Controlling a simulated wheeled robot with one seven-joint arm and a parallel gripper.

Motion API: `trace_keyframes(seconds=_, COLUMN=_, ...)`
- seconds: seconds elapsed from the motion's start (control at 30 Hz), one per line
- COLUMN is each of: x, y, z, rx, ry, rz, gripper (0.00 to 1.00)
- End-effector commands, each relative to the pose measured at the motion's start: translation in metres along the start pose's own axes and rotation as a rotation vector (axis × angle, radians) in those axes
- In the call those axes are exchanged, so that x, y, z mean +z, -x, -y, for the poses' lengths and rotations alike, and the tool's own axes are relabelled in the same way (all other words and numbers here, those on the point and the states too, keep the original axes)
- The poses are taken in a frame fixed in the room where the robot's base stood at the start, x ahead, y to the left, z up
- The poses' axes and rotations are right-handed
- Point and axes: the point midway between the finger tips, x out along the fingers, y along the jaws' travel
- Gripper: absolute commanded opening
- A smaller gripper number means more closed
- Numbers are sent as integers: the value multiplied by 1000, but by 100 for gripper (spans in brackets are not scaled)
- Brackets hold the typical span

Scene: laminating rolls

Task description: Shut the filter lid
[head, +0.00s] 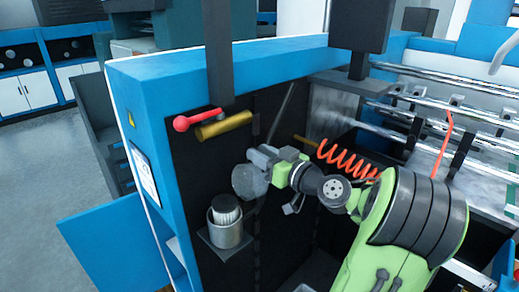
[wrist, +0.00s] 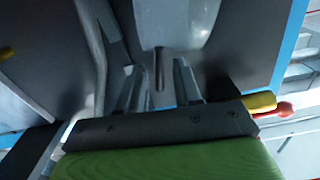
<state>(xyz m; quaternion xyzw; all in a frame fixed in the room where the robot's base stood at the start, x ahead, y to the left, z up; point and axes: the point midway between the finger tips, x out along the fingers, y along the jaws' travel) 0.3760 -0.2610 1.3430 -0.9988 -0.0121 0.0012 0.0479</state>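The filter housing (head: 228,238) is a metal cup on a dark bracket on the machine's black inner wall, with a pale ribbed filter (head: 226,208) showing in its open top. The round grey filter lid (head: 248,181) stands steeply tilted above and right of the cup, apart from its rim. My gripper (head: 262,158) is right at the lid's upper part. In the wrist view the lid (wrist: 178,20) lies ahead of the gripper (wrist: 158,88); its two fingers stand apart with a narrow grey tab (wrist: 158,68) between them. I cannot tell whether they touch it.
A red-knobbed lever (head: 182,123) and a yellow cylinder (head: 224,125) stick out above the housing. A coiled orange hose (head: 345,160) hangs behind my arm. Metal rollers (head: 450,95) lie to the right. A blue panel (head: 115,243) stands out at lower left.

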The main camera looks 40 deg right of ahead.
Motion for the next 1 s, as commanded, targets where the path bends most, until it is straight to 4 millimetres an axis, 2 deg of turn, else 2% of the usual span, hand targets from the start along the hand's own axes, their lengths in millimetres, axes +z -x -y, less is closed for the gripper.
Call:
trace_keyframes(seconds=0.1, x=-1, y=-10, z=0, rx=-1, ry=-1, rz=-1, gripper=34)
trace_keyframes(seconds=0.37, x=0, y=-11, z=0, rx=1, ry=-1, rz=0, gripper=32)
trace_keyframes(seconds=0.5, x=0, y=-11, z=0, rx=1, ry=0, rz=0, gripper=11)
trace_keyframes(seconds=0.6, x=0, y=-11, z=0, rx=1, ry=0, rz=0, gripper=0)
trace_keyframes(seconds=1.0, x=0, y=-11, z=0, rx=1, ry=1, rz=0, gripper=0)
